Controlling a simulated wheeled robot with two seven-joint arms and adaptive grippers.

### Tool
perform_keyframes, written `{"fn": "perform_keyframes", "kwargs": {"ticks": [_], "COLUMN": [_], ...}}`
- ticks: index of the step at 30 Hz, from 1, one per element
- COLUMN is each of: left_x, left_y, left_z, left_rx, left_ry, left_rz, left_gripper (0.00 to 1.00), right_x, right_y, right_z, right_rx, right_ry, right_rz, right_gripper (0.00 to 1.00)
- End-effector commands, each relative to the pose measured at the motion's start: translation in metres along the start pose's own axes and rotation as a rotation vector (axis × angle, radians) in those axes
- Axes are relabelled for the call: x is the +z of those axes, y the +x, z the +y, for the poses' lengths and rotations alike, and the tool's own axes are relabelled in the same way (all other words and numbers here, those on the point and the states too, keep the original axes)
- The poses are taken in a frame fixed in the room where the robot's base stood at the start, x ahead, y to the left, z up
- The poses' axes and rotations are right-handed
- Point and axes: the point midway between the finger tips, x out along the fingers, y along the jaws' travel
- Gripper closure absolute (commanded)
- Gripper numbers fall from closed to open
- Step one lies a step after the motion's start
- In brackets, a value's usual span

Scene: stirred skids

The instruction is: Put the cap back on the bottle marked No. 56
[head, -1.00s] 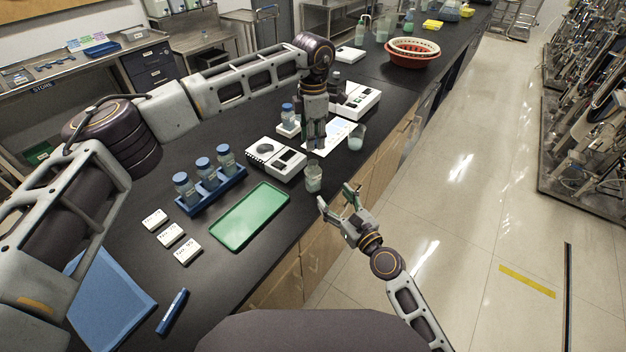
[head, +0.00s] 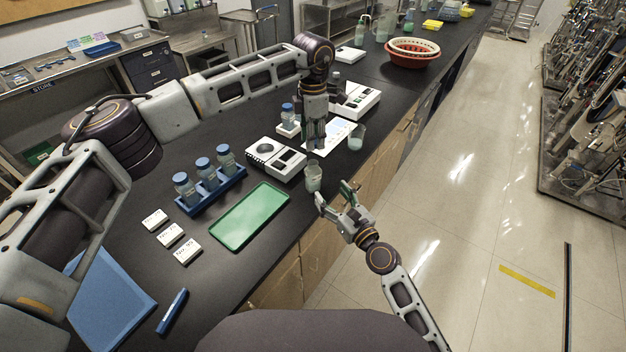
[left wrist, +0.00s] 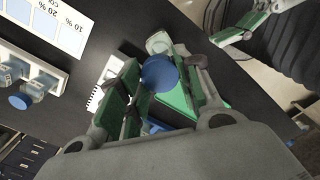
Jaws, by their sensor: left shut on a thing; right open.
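My left gripper (head: 316,146) points down over the bench. In the left wrist view it is shut on a round blue cap (left wrist: 159,74). An uncapped clear bottle (head: 313,180) stands upright near the bench's front edge, just below my left gripper in the head view; a clear glass bottle also shows beyond the cap in the left wrist view (left wrist: 158,42). The cap appears apart from it. Its number cannot be read. My right gripper (head: 336,196) is open and empty beside the bottle, at the bench edge; it also shows in the left wrist view (left wrist: 245,30).
A blue rack (head: 212,191) holds three blue-capped bottles. A green tray (head: 250,216), number cards (head: 171,235) and a white device (head: 275,158) lie nearby. Another blue-capped bottle (head: 288,115) stands behind. A beaker (head: 356,138) stands to the right, near the edge.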

Motion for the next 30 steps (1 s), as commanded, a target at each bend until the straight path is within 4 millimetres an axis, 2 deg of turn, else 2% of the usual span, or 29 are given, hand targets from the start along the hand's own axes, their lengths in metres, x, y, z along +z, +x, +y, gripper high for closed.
{"fn": "perform_keyframes", "kwargs": {"ticks": [30], "left_x": [0.0], "left_y": [0.0], "left_z": [0.0], "left_rx": [0.0], "left_ry": [0.0], "left_rz": [0.0], "left_gripper": [0.75], "right_x": [0.001], "right_y": [0.092], "right_z": [0.0], "right_rx": [0.0], "right_ry": [-0.001], "right_rz": [-0.001], "right_gripper": [0.34]}}
